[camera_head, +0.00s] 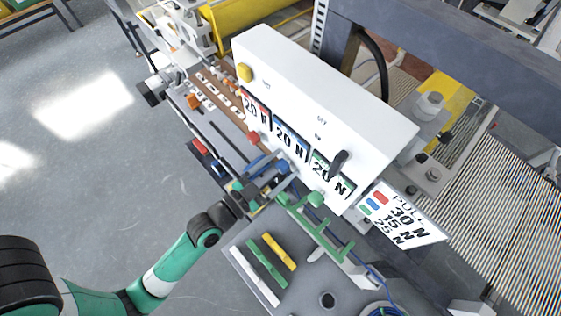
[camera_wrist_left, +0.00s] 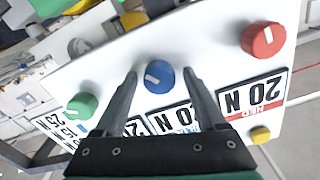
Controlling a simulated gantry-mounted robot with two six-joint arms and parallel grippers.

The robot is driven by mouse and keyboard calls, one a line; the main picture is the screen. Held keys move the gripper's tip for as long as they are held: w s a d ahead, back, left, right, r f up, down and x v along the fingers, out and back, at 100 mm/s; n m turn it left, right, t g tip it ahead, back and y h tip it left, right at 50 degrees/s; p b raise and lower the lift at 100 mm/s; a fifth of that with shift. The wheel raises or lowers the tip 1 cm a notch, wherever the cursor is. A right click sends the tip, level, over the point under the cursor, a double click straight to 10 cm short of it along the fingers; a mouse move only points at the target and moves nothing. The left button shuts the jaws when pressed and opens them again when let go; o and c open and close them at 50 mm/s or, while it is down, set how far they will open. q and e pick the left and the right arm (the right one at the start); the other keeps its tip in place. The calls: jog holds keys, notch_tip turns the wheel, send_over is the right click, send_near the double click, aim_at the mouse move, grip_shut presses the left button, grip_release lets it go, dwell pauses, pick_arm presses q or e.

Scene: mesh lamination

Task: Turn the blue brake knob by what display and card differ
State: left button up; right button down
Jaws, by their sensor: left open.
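The blue brake knob (camera_wrist_left: 158,77) has a white pointer mark and sits on the front of the white control box (camera_head: 330,95). It also shows in the head view (camera_head: 283,167). My left gripper (camera_wrist_left: 160,74) is open, its fingers on either side of the blue knob; I cannot tell whether they touch it. In the head view the left gripper (camera_head: 268,173) reaches the box's lower edge. The blue display (camera_head: 290,139) reads 20 N. The card (camera_head: 402,217) reads red 30 N, blue 15 N, green 25 N. My right gripper is out of view.
The red knob (camera_wrist_left: 263,39) and green knob (camera_wrist_left: 82,106) flank the blue one. The red display (camera_head: 254,107) and green display (camera_head: 331,175) also read 20 N. A yellow button (camera_head: 245,72) and a black switch (camera_head: 338,162) are on the box. Coloured strips (camera_head: 267,262) lie below.

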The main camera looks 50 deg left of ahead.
pick_arm(q)
grip_shut()
dwell(0.4)
jog(key=shift+n, duration=0.3)
jog(key=n, duration=0.3)
jog(key=shift+a+p, duration=0.1)
jog(key=shift+p, duration=0.2)
jog(key=shift+n, duration=1.9)
grip_release()
